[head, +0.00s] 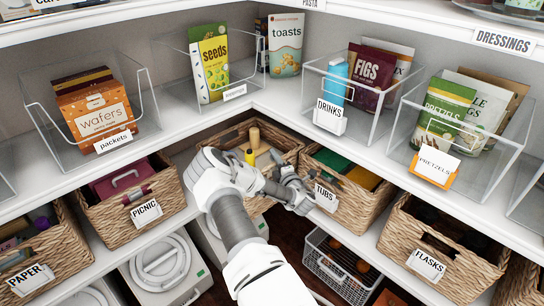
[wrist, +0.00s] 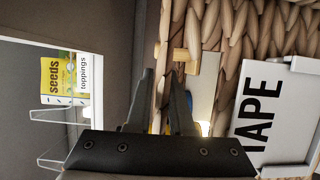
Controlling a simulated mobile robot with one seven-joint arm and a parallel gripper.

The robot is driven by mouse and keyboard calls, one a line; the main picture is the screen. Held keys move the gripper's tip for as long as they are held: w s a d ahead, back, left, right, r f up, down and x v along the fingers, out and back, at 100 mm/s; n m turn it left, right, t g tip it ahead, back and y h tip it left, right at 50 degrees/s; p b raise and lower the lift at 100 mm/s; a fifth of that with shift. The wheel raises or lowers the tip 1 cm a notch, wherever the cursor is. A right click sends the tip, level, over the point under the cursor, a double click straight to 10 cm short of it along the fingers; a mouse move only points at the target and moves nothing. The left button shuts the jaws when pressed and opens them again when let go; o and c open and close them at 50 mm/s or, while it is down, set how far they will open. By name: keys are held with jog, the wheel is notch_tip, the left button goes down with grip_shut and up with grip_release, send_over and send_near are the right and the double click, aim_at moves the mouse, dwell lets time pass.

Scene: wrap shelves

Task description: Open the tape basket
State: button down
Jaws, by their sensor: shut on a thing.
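The tape basket (head: 288,140) is a woven basket in the back corner of the lower shelf, with a tan cylinder and a yellow item inside. My arm hides its front in the head view. The wrist view shows its wicker (wrist: 262,35) and a white label (wrist: 285,110) reading "TAPE", turned sideways. My gripper (head: 288,178) is at the front of this basket, beside the tubs basket. In the wrist view my gripper (wrist: 162,90) has its two dark fingers close together at the basket's edge, shut on it. The exact contact is hard to see.
The tubs basket (head: 350,205) stands close on the right and the picnic basket (head: 120,215) on the left. Clear bins, such as the drinks bin (head: 355,110), line the shelf above. The flasks basket (head: 440,245) is further right.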

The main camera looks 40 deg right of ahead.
jog(key=shift+s+f, duration=0.2)
jog(key=shift+s, duration=0.2)
jog(key=c, duration=0.8)
grip_release()
jog(key=shift+r, duration=0.1)
jog(key=shift+s+a, duration=0.1)
